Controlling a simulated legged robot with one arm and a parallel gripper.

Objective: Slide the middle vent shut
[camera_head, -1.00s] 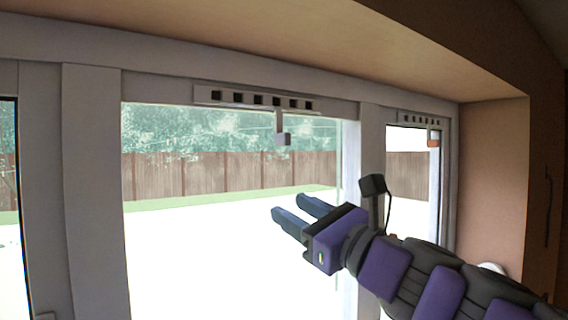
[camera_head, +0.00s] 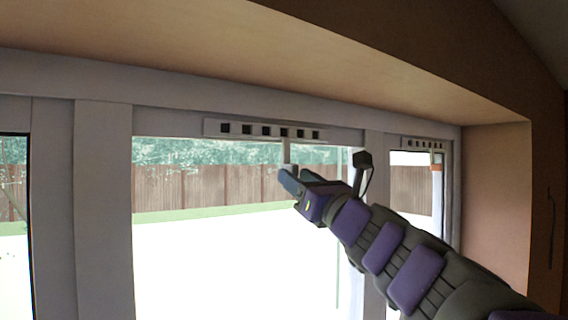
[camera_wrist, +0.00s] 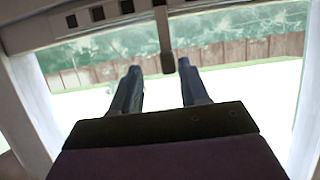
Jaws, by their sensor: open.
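The middle vent (camera_head: 262,130) is a pale strip with a row of dark square openings on the top frame of the middle window. Its openings show dark. A thin pale slider handle (camera_head: 287,150) hangs down from it; in the wrist view the handle (camera_wrist: 163,40) hangs between and just beyond my fingertips, its lower end a dark block. My gripper (camera_head: 287,180) is open just below the vent, its fingers at the handle's lower end. In the wrist view the two fingers (camera_wrist: 160,72) stand apart with the handle's end between their tips. Contact cannot be told.
Another vent (camera_head: 424,143) with an orange-ended handle (camera_head: 437,158) is on the right window. A wooden ledge (camera_head: 250,85) overhangs the windows. Upright frame posts (camera_head: 103,210) flank the middle pane. A tan wall (camera_head: 495,190) closes off the right side.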

